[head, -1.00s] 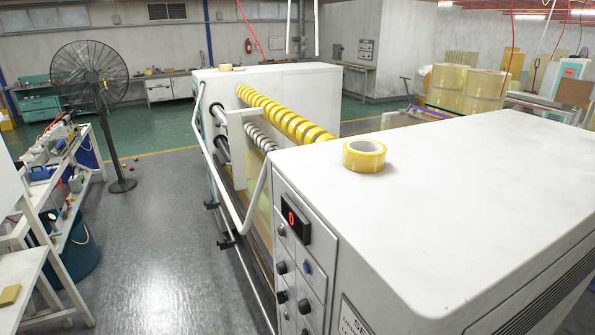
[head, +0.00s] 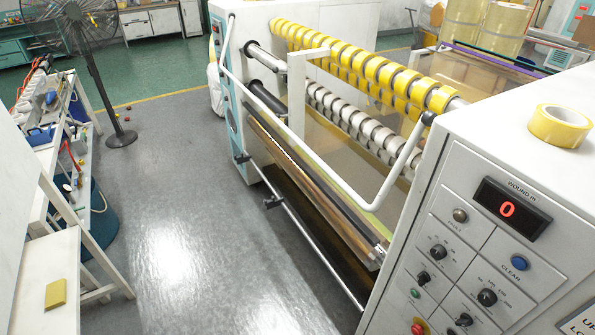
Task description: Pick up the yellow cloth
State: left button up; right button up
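A small yellow folded cloth (head: 56,293) lies flat on a white bench top (head: 42,318) at the lower left of the head view. Nothing touches it. Neither of my grippers shows in the head view.
The rewinding machine (head: 478,175) fills the right, with yellow tape rolls on its shaft and a tape roll (head: 560,126) on top. A cluttered white workbench (head: 62,140) and a blue bin (head: 92,212) stand left. A fan (head: 95,80) stands behind. Grey floor (head: 185,230) between is clear.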

aim_at(56, 291)
jog(key=u, duration=2.15)
jog(key=i+l+u, duration=0.2)
jog(key=u, duration=0.25)
jog(key=i+l+u, duration=0.2)
jog(key=u, duration=0.2)
jog(key=l, duration=0.1)
